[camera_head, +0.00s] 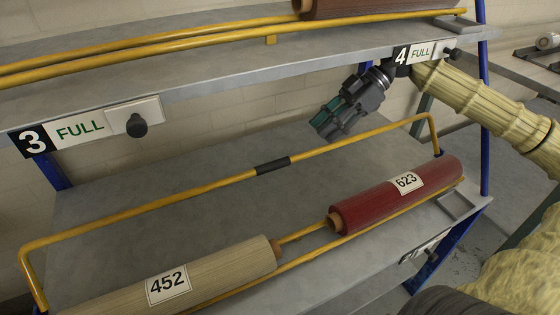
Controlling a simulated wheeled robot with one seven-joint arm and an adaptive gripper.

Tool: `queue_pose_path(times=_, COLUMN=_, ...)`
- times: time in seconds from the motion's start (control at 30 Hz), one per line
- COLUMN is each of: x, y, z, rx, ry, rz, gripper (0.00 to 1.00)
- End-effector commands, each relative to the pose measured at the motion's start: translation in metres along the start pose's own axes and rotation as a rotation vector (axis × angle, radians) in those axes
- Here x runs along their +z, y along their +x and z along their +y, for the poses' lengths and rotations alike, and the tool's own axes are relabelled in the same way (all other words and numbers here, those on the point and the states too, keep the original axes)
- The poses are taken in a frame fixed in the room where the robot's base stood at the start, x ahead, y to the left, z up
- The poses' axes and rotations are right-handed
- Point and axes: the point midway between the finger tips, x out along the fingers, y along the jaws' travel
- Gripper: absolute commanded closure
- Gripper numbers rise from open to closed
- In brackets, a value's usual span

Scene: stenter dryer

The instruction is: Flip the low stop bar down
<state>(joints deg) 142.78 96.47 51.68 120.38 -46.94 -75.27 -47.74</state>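The yellow low stop bar (190,190) stands raised above the lower shelf (120,205), its two bent ends reaching down at the left and right. A black grip sleeve (272,165) sits near the middle of its long run. My gripper (325,128), dark with green on its fingers, hangs above and to the right of the sleeve, close to the bar. I see no contact with the bar, and no object shows in the gripper. Its fingers overlap in this view, so their gap is unclear.
A red roll labelled 623 (385,203) and a beige roll labelled 452 (170,275) lie on the lower shelf. The upper shelf (230,78) overhangs behind, with yellow bars and signs 3 (32,140) and 4 (401,55). Blue posts (483,120) stand at the sides.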

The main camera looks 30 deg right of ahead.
Motion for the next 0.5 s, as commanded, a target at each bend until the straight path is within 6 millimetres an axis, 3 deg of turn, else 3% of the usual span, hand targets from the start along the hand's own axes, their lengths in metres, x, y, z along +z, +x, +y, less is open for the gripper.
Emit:
queue_pose_path(times=0.2, x=0.009, y=0.012, z=-0.022, rx=-0.047, ry=-0.127, rz=-0.061, gripper=0.64)
queue_pose_path(times=0.5, x=0.006, y=0.019, z=-0.033, rx=-0.069, ry=-0.195, rz=-0.090, gripper=0.64)
